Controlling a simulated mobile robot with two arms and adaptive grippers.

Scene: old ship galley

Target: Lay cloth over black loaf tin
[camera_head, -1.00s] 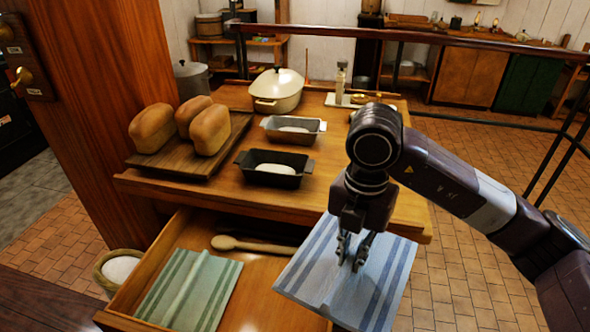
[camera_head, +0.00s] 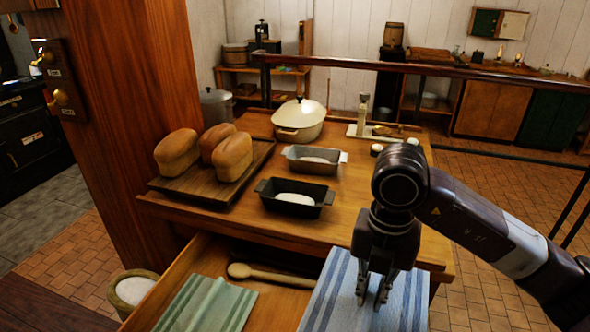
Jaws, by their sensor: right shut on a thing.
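The black loaf tin (camera_head: 294,207) stands on the wooden table, with pale dough in it. A blue-striped cloth (camera_head: 338,300) hangs from my right gripper (camera_head: 373,296), which is shut on it. The cloth is spread out in front of the table's right front, over the right side of the open drawer, and its lower part runs out of the picture. The gripper is right of the black tin and nearer to me. My left gripper is not in view.
A grey loaf tin (camera_head: 316,161) with dough stands just behind the black one. Several loaves lie on a wooden board (camera_head: 180,187) at the left. A cream lidded pot (camera_head: 300,120) stands at the back. The open drawer (camera_head: 275,301) holds a green-striped cloth (camera_head: 207,305) and a wooden spoon (camera_head: 272,275).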

